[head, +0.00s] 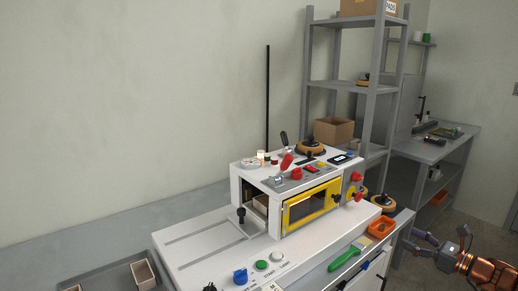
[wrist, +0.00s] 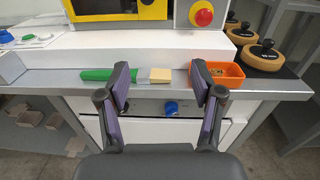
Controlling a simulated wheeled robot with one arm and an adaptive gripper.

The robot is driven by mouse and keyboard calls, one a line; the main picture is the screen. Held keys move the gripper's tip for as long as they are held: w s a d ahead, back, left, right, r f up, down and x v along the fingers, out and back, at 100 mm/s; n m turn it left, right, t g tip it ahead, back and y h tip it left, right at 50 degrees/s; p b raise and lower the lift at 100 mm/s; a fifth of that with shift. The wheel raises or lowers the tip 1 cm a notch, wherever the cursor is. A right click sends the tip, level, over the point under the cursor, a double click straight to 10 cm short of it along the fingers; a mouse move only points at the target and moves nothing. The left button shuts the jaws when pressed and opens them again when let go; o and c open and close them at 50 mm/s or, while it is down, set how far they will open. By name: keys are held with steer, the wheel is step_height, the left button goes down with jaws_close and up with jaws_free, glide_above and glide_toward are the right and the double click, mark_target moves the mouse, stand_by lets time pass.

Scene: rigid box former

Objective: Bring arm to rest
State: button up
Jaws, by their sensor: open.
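My gripper (head: 438,244) is at the lower right of the head view, to the right of the box former (head: 248,184) and clear of it. In the wrist view my gripper (wrist: 165,90) is open, with nothing between its dark, purple-lined fingers. It points at the front edge of the bench. A green-handled tool (wrist: 97,74) with a pale head lies on the ledge beyond the left finger. An orange tray (wrist: 232,84) with small parts lies beyond the right finger. I cannot tell the exact gap from the fingers to the ledge.
The white machine with a yellow-framed window (head: 312,207) stands on the bench. A grey shelf rack (head: 365,110) and a side workbench (head: 440,147) stand behind at the right. Several round tan-and-black pieces (wrist: 265,55) sit right of the tray. Open floor (wrist: 290,150) shows at the lower right.

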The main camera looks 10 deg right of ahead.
steer(key=s+a+r+n+g+y+p, duration=0.1)
steer(key=a+r+n+g, duration=0.25)
steer(key=a, duration=0.55)
steer(key=s+a+r+n+g+y+p, duration=0.1)
steer(key=s+a+r+n+g, duration=0.2)
steer(key=a, duration=0.7)
steer(key=a+r+n+g+y+p, duration=0.1)
steer(key=a+r+n+g, duration=0.15)
steer(key=a+n, duration=0.45)
steer(key=s+a+n+g+h, duration=0.1)
steer(key=s+a+n+g, duration=0.25)
steer(key=s+a, duration=0.5)
steer(key=s+a+n+g+h+p, duration=0.2)
steer(key=s+a+n+h, duration=0.1)
steer(key=s, duration=0.4)
steer(key=s+a+n+g+h+p, duration=0.1)
steer(key=s+a+n+g+h, duration=0.1)
steer(key=s+a+n+h, duration=0.3)
steer(key=s+d+n+h+p, duration=0.2)
steer(key=s+d+n+h, duration=0.2)
steer(key=s+d, duration=0.5)
steer(key=s, duration=0.3)
steer(key=shift+s+d+f, duration=0.15)
steer(key=shift+s+f, duration=0.05)
steer(key=shift+f, duration=0.1)
